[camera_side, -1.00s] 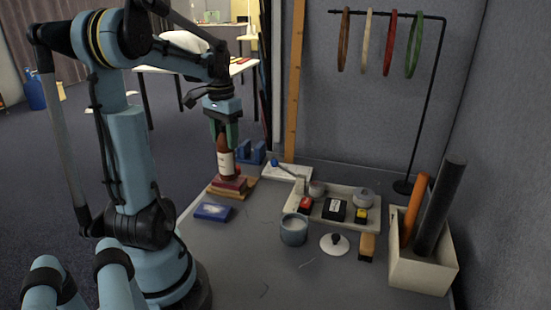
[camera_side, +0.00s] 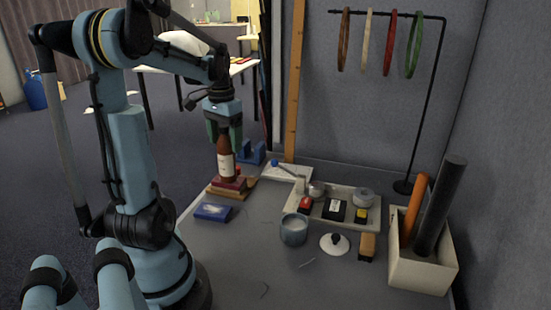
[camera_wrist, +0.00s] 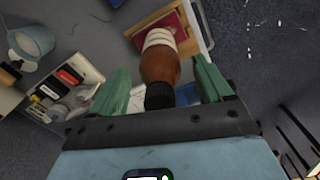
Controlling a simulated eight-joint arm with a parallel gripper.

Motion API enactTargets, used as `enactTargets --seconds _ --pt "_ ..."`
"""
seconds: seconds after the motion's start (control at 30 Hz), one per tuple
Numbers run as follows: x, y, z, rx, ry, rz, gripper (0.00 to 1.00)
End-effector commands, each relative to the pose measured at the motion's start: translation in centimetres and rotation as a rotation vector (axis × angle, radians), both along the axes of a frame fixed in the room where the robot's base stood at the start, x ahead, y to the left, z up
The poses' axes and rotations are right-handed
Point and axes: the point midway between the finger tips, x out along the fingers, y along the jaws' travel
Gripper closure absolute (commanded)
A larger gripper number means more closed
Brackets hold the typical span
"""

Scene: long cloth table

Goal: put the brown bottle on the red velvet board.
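The brown bottle (camera_side: 226,168) with a pale label stands roughly upright on the red velvet board (camera_side: 238,182). In the wrist view the bottle (camera_wrist: 160,66) points its dark cap toward me, and its base is over the red board (camera_wrist: 183,28). My gripper (camera_side: 224,132) is above the board, around the bottle's upper part. In the wrist view my gripper's green fingers (camera_wrist: 160,82) are spread wide, with visible gaps on both sides of the bottle. The bottle hides part of the board's top.
A tan wooden piece (camera_side: 222,193) lies under the red board. A blue box (camera_side: 212,212) is in front, and a blue tape dispenser (camera_side: 251,153) behind. A grey cup (camera_side: 293,230), a tray (camera_side: 322,214) of small items and a bin (camera_side: 421,265) stand to the right.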

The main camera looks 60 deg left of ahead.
Motion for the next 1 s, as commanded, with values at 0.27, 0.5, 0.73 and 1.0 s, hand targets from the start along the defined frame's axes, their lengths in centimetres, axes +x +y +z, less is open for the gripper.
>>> enactTargets --seconds 0.27,0.5,0.73,1.0 --pt "0.0 0.0 0.2 0.000 0.000 0.000 0.21" --pt "0.0 0.0 2.8 0.000 0.000 0.000 0.21" --pt "0.0 0.0 6.7 0.000 0.000 0.000 0.21" --pt "0.0 0.0 10.6 0.000 0.000 0.000 0.21"
